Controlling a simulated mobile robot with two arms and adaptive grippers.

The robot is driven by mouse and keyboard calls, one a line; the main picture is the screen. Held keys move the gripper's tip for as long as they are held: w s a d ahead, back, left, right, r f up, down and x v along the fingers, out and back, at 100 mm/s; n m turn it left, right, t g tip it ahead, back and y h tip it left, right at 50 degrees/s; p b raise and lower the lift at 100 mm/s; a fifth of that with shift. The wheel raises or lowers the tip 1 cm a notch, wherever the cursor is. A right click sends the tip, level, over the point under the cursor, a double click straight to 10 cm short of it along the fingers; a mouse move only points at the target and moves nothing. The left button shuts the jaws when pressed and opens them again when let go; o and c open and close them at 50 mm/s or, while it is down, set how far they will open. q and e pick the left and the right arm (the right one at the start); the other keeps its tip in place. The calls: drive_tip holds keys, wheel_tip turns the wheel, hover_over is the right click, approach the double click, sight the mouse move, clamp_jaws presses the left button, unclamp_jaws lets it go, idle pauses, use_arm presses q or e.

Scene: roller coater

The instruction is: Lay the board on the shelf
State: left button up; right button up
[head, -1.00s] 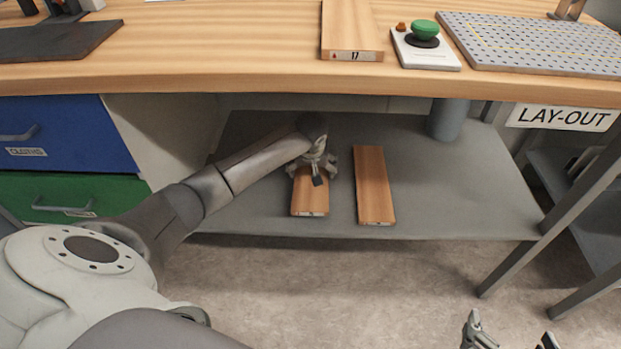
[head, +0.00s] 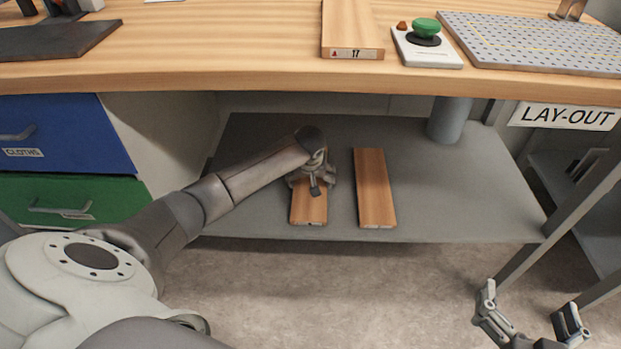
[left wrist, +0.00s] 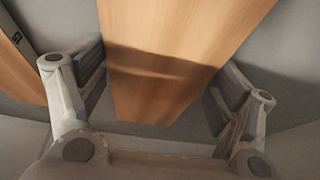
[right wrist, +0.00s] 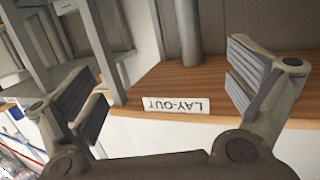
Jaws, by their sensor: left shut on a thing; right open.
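A wooden board (head: 309,209) is at the lower grey shelf (head: 455,195) under the bench, low over it or on it; I cannot tell whether it touches. My left gripper (head: 312,182) is shut on this board from above and hides its far part. In the left wrist view the board (left wrist: 175,35) runs between the two fingers (left wrist: 156,90). A second wooden board (head: 375,188) lies flat on the shelf just to the right, roughly parallel with a narrow gap. My right gripper (head: 530,302) is open and empty at the lower right, out in front of the bench.
The bench top (head: 200,45) overhangs the shelf and carries a board marked 17 (head: 352,30), a green button box (head: 426,45) and a perforated plate (head: 540,42). Blue and green drawers (head: 70,135) stand left. A grey post (head: 450,120) rises behind. The shelf's right part is clear.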

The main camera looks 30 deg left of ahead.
use_arm(q)
drive_tip(key=o, duration=1.1)
